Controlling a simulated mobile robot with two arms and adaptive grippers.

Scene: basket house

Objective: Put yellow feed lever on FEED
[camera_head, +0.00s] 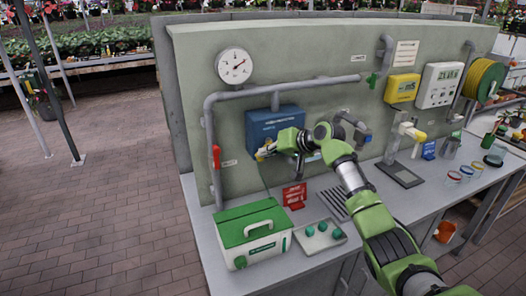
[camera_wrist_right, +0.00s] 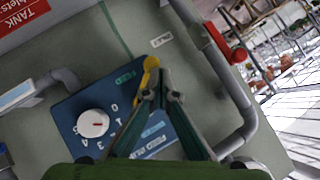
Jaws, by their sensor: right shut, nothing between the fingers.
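The yellow feed lever (camera_wrist_right: 151,68) shows in the wrist view on the edge of a blue control box (camera_wrist_right: 70,125). Its rounded yellow end is beside my right fingertips, and its lower part is partly hidden behind them. I cannot tell whether they touch. My right gripper (camera_wrist_right: 160,84) is shut and empty, in front of the box face. In the head view the blue box (camera_head: 262,128) hangs on the wall panel, with my right gripper (camera_head: 266,152) at its lower left. Small green labels (camera_wrist_right: 125,78) sit near the lever; their words are too small to read surely.
A white dial knob (camera_wrist_right: 93,123) is on the same box face. A red-handled pipe valve (camera_head: 216,156) stands left of the box.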

